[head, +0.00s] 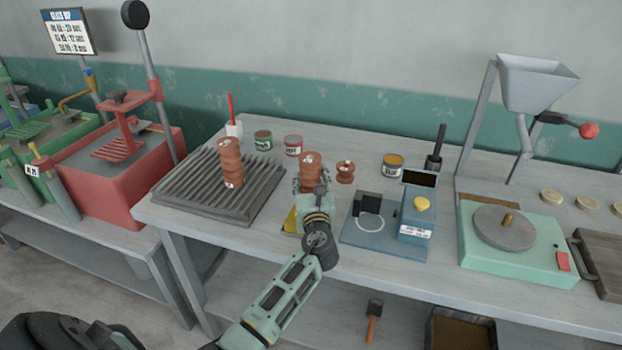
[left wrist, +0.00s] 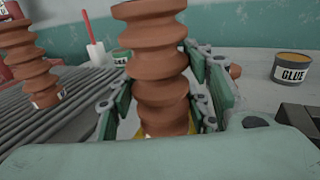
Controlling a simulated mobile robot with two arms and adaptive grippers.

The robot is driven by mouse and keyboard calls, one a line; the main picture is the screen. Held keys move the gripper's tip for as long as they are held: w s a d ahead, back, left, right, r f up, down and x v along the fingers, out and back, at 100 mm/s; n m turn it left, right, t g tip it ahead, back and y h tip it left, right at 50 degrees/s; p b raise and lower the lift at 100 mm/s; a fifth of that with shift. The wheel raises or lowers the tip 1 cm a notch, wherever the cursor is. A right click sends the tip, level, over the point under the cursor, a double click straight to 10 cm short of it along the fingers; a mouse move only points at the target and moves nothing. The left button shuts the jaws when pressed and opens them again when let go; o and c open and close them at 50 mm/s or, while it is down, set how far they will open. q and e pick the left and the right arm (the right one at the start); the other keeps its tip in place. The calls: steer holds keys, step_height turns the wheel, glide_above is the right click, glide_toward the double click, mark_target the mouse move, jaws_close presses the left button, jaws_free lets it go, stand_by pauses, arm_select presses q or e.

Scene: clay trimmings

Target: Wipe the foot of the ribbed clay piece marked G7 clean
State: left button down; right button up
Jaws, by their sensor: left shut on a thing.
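My left gripper (head: 311,188) is shut on a ribbed reddish-brown clay piece (head: 311,163), held upright. In the left wrist view this piece (left wrist: 158,60) stands between the green fingers. A yellow pad (head: 289,220) lies at its foot, mostly hidden by the gripper; I cannot tell whether the foot touches it. A second ribbed clay piece (head: 231,163) stands on the grey slatted rack (head: 262,200) and also shows in the left wrist view (left wrist: 28,62). A short clay piece (head: 345,173) stands right of the gripper. I cannot read the marks on the pieces. My right gripper is out of view.
A blue device (head: 385,240) with a screen stands right of the gripper. A green turntable machine (head: 515,255) is farther right. Red and green presses (head: 115,180) are left.

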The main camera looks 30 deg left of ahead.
mark_target(312, 160)
arm_select(q)
steer(key=shift+s+d+f+p, duration=0.1)
steer(key=shift+s+d+p, duration=0.2)
steer(key=shift+s, duration=0.5)
steer(key=shift+s+d+p, duration=0.1)
steer(key=shift+s+p, duration=0.35)
steer(key=shift+s, duration=0.3)
steer(key=shift+s+d+f+p, duration=0.15)
steer(key=shift+s+p, duration=0.2)
steer(key=shift+s, duration=0.45)
steer(key=shift+s+d+p, duration=0.25)
steer(key=shift+s+p, duration=0.2)
steer(key=shift+s, duration=0.75)
steer(key=shift+w+r, duration=0.2)
steer(key=shift+w, duration=0.15)
steer(key=shift+w+a, duration=0.3)
steer(key=shift+w, duration=0.6)
steer(key=shift+w+a+b, duration=0.2)
steer(key=shift+w+b, duration=0.15)
steer(key=shift+w, duration=0.55)
steer(key=shift+w+a+b, duration=0.2)
steer(key=shift+w+b, duration=0.2)
steer(key=shift+w, duration=0.5)
steer(key=shift+w+a+b, duration=0.2)
steer(key=shift+w+b, duration=0.15)
steer(key=shift+w, duration=0.55)
steer(key=shift+r, duration=0.2)
